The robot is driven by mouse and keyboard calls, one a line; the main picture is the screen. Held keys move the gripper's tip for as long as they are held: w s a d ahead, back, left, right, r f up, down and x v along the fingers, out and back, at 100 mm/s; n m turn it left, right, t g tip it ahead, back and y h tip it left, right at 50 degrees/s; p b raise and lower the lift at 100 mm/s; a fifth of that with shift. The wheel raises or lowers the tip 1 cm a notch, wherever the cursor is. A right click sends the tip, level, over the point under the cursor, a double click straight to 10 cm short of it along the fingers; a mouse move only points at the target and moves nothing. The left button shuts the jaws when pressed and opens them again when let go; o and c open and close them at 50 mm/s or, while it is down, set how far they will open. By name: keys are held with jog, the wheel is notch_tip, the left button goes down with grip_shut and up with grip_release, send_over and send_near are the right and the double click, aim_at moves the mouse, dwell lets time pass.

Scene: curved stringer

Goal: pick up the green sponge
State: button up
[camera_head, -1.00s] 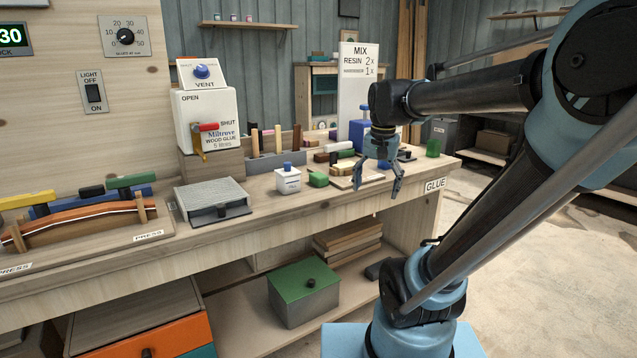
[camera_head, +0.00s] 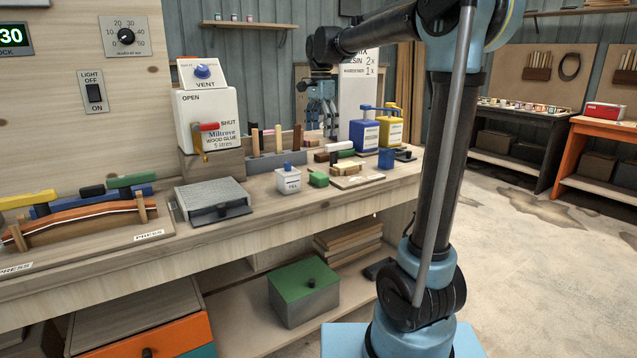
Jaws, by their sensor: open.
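A small green block (camera_head: 318,179), which looks like the green sponge, lies on the workbench (camera_head: 270,207). It is just right of a small white pot with a blue knob (camera_head: 288,180). My gripper (camera_head: 322,130) hangs fingers down, raised above and behind the block in the picture, in front of the back wall and the shelf. Its fingers look apart and nothing shows between them. It is clear of the block. The block is in plain view.
A rack of wooden-handled tools (camera_head: 276,158), a white glue tank (camera_head: 208,120), a grey lidded box (camera_head: 212,201) and a board with pale pieces (camera_head: 352,178) stand near the block. Blue (camera_head: 364,134) and yellow (camera_head: 390,128) pump containers stand right.

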send_near(319, 175)
jog(key=f, duration=0.5)
jog(key=shift+w+d, duration=0.1)
jog(key=shift+d, duration=0.2)
jog(key=shift+w+a+f, duration=0.1)
jog(key=shift+a+f, duration=0.05)
jog(key=shift+f, duration=1.2)
jog(key=shift+a+f, duration=0.1)
jog(key=shift+f, duration=1.25)
jog(key=c, duration=1)
jog(key=shift+c, duration=0.2)
